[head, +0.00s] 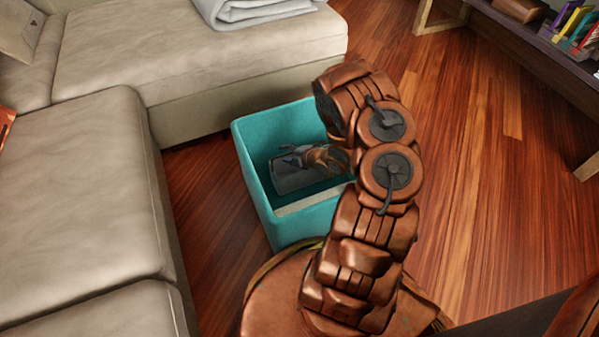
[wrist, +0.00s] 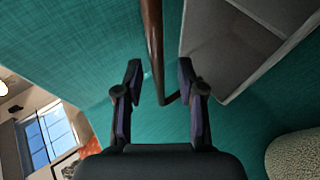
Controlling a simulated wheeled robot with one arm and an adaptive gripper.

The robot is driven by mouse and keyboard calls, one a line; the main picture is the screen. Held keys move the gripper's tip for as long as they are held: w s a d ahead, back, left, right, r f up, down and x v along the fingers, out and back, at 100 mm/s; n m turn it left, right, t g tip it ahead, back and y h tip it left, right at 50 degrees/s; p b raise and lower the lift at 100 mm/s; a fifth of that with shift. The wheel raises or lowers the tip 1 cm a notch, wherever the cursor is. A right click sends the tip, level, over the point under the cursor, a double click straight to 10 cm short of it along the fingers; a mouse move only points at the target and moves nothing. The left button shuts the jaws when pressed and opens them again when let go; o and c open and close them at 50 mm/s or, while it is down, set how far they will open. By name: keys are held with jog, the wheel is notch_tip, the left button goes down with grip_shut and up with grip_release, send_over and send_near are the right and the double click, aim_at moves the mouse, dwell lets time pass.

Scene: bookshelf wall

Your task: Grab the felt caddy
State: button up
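The grey felt caddy (head: 293,182) sits inside a teal bin (head: 262,190) in the head view. In the wrist view the caddy (wrist: 236,45) shows at the upper right, with open compartments. A thin brown bar (wrist: 154,45), which looks like its handle, runs down from the top edge and bends near my fingertips. My gripper (head: 287,156) is inside the bin, over the caddy, and hides part of it. In the wrist view my gripper (wrist: 160,80) is open, and the bar's lower end appears between the fingers, without clear contact.
The teal bin's walls surround my gripper. A pale textured item (head: 308,200) lies in the bin's near part. A beige sofa (head: 90,170) stands left and behind; a dark shelf (head: 535,40) stands at upper right. Wooden floor (head: 480,150) is clear to the right.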

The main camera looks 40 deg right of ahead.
jog(key=shift+c, duration=0.3)
grip_shut()
dwell(0.4)
